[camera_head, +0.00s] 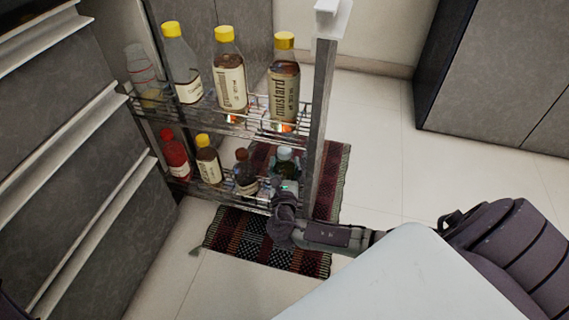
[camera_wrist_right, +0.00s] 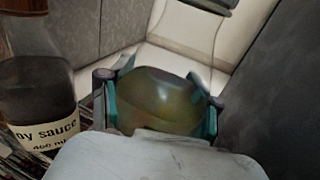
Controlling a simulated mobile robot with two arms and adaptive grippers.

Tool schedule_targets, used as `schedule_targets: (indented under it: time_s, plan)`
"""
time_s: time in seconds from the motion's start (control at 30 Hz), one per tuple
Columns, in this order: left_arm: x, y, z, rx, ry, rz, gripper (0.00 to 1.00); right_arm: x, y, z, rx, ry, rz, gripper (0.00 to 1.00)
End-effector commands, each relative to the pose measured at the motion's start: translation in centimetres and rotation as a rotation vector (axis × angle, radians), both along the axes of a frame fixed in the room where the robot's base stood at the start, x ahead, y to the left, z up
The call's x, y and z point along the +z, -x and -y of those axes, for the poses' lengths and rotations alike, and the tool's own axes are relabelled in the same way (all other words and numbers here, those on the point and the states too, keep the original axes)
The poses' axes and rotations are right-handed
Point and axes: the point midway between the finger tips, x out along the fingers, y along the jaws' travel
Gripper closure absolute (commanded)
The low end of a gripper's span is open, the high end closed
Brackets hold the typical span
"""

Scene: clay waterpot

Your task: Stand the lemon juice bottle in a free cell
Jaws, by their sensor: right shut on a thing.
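My right gripper (camera_head: 287,186) reaches into the front end of the lower rack of the pull-out shelf. In the right wrist view its teal fingers (camera_wrist_right: 160,108) are shut on the sides of a rounded, see-through yellow-green bottle (camera_wrist_right: 160,88), which looks like the lemon juice bottle. In the head view a clear bottle top (camera_head: 286,155) shows just above the gripper; the rest is hidden by the gripper and rack. I cannot tell whether its base touches the rack floor. My left gripper is not in view.
A soy sauce bottle (camera_wrist_right: 38,105) stands close to the gripper's left in the wrist view. The lower rack also holds a red bottle (camera_head: 174,157) and a yellow-capped bottle (camera_head: 208,160). The upper rack (camera_head: 240,122) has several bottles. A grey post (camera_head: 322,115) stands close by on the right.

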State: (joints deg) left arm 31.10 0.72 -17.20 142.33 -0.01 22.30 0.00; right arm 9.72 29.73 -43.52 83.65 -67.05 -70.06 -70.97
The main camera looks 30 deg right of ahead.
Motion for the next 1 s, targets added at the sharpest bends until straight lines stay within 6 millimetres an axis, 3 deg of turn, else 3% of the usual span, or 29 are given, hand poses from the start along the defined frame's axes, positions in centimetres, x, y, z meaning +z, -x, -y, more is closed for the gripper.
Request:
schedule_targets:
  time_s: [0.47, 0.5, 0.67, 1.0]
  plan:
    - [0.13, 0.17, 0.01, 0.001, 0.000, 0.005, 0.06, 0.11, -0.06, 0.02, 0.000, 0.001, 0.004, 1.00]
    - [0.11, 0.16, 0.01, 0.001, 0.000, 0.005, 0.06, 0.11, -0.06, 0.02, 0.000, 0.001, 0.004, 0.37]
    - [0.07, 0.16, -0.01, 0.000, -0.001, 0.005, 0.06, 0.07, -0.04, 0.01, 0.000, 0.001, 0.003, 0.10]
    - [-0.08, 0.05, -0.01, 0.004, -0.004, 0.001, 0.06, -0.10, 0.05, 0.00, 0.000, 0.000, -0.002, 0.08]
